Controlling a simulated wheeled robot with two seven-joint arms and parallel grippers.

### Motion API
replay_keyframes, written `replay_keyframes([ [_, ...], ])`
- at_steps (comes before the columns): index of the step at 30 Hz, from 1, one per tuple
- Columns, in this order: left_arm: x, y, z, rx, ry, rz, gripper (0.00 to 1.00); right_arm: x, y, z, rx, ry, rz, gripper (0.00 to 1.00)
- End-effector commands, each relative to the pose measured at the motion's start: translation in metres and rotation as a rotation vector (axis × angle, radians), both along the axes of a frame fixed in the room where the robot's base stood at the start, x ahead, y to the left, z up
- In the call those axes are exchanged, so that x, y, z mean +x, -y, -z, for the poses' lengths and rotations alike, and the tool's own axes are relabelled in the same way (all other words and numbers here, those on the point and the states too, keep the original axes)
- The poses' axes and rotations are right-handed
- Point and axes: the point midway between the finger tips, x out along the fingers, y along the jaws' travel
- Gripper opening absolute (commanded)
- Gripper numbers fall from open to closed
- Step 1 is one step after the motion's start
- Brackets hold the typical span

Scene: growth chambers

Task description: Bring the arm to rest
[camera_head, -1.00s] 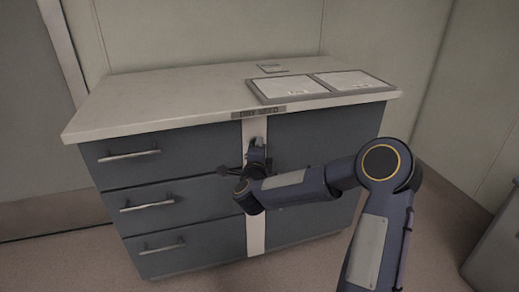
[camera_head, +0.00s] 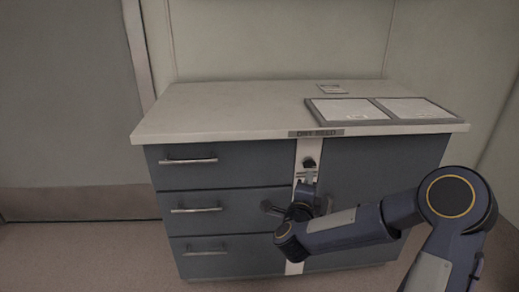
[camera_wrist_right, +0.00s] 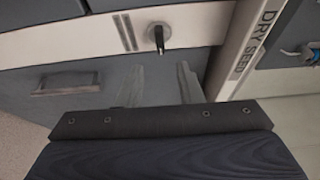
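My right gripper (camera_head: 307,188) is in front of the white vertical strip (camera_head: 295,268) of the grey cabinet. In the right wrist view its two fingers (camera_wrist_right: 160,75) stand apart with nothing between them. A small dark knob or key (camera_wrist_right: 158,38) sticks out of the strip just beyond the fingertips, apart from them. It also shows in the head view (camera_head: 309,162), just above the gripper. My left gripper is not in view.
The cabinet has several drawers (camera_head: 228,163) on the left and a plain panel (camera_head: 385,165) on the right. A "DRY SEED" label (camera_head: 316,133) is on the countertop (camera_head: 220,112) edge. Two framed panels (camera_head: 380,110) lie on top. Floor at left is clear.

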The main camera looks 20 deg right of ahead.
Motion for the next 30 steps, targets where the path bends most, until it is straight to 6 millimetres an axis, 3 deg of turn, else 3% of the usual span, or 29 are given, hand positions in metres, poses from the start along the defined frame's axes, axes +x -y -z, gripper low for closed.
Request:
replay_keyframes([
  [5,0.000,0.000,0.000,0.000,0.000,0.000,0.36,0.002,-0.008,-0.007,-0.026,-0.018,-0.053,0.33],
  [10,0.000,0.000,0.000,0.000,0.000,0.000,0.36,-0.001,-0.046,-0.034,-0.179,-0.138,-0.310,0.33],
  [14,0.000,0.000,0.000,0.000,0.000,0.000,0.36,-0.028,-0.083,-0.044,-0.360,-0.306,-0.561,0.33],
  [17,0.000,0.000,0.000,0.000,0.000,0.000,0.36,-0.064,-0.103,-0.041,-0.492,-0.448,-0.737,0.33],
  [21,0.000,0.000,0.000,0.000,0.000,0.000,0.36,-0.128,-0.118,-0.025,-0.648,-0.645,-0.957,0.33],
  [30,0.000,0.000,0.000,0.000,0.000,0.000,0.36,-0.245,-0.124,0.013,-0.800,-0.909,-1.284,0.33],
])
